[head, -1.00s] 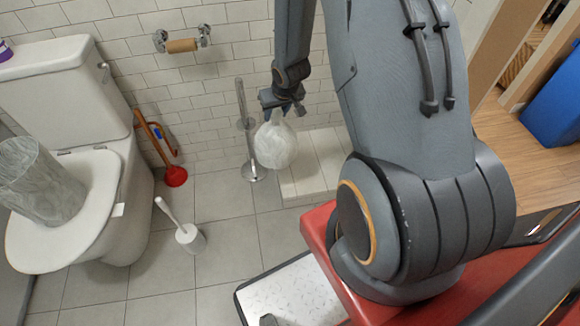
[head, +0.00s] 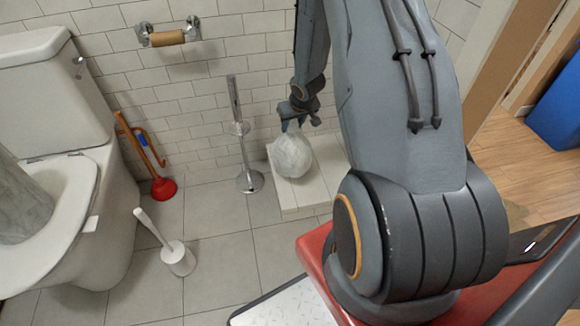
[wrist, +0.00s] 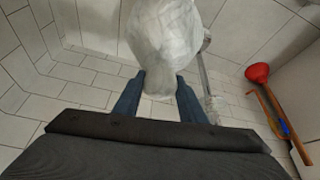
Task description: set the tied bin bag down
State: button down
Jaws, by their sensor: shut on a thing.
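The tied bin bag (head: 293,156) is a white, rounded, translucent bag. It hangs below my gripper (head: 297,119) in the head view, in front of the white tiled ledge (head: 330,160) by the wall. I cannot tell whether its underside touches the ledge. In the wrist view the bag (wrist: 160,35) fills the top middle, its gathered neck between the two blue fingers of my gripper (wrist: 158,92). The gripper is shut on that neck.
A chrome stand (head: 240,135) rises just left of the ledge. A paper roll holder (head: 167,37) is on the wall. Grey floor tiles between are clear.

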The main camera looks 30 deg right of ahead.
aim_at(292, 144)
jog(key=shift+f+b, duration=1.45)
jog(key=shift+f, duration=3.4)
jog(key=c, duration=1.1)
grip_release()
